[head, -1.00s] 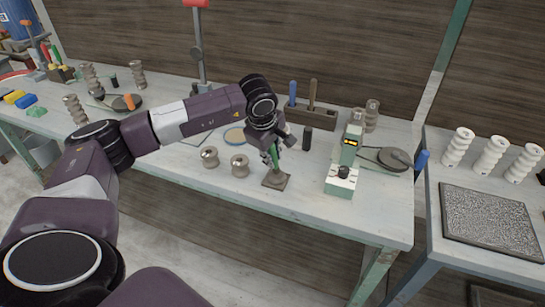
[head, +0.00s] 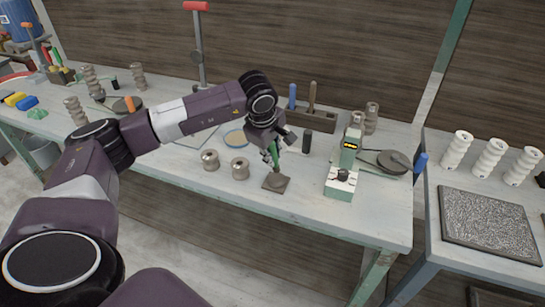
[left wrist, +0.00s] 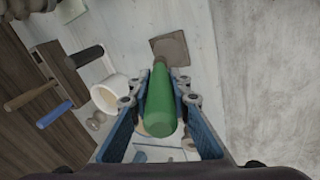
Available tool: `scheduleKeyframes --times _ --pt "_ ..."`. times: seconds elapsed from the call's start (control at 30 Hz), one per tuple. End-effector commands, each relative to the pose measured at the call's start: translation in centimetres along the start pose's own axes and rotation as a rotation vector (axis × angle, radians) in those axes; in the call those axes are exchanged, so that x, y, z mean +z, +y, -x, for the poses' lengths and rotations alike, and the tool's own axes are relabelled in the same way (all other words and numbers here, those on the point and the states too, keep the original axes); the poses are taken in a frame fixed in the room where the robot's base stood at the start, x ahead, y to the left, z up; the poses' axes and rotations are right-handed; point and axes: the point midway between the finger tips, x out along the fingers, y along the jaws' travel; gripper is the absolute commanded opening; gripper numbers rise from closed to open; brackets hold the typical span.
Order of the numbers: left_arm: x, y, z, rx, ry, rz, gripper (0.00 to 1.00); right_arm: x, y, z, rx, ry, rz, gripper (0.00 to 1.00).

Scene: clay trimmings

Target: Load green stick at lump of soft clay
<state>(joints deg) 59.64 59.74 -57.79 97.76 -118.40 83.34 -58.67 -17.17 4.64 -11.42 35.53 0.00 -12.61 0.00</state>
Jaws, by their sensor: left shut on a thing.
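My left gripper (head: 274,147) is shut on the green stick (head: 273,153), which it holds pointing down above the front part of the bench. In the left wrist view the green stick (left wrist: 160,103) lies between the two fingers (left wrist: 160,125). Its far end looks dark brownish. Below that end is a flat brown square slab (head: 272,185), which also shows in the left wrist view (left wrist: 178,52). I cannot tell whether a separate lump of soft clay sits on the slab or on the stick's end, or whether they touch. My right gripper is not in view.
A pale green device (head: 341,182) stands to the right. The bench's front edge is close to the slab.

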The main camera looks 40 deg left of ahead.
Motion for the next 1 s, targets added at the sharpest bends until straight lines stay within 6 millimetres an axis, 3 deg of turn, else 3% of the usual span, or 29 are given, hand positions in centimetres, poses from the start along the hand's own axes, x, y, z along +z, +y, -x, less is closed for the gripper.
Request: scheduleKeyframes --times 0.53,1.0 --pt "-0.4 1.6 4.4 0.002 0.0 0.0 0.0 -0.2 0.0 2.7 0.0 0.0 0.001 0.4" --pt "-0.5 1.7 4.7 0.001 0.0 0.0 0.0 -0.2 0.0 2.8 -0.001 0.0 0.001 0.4"
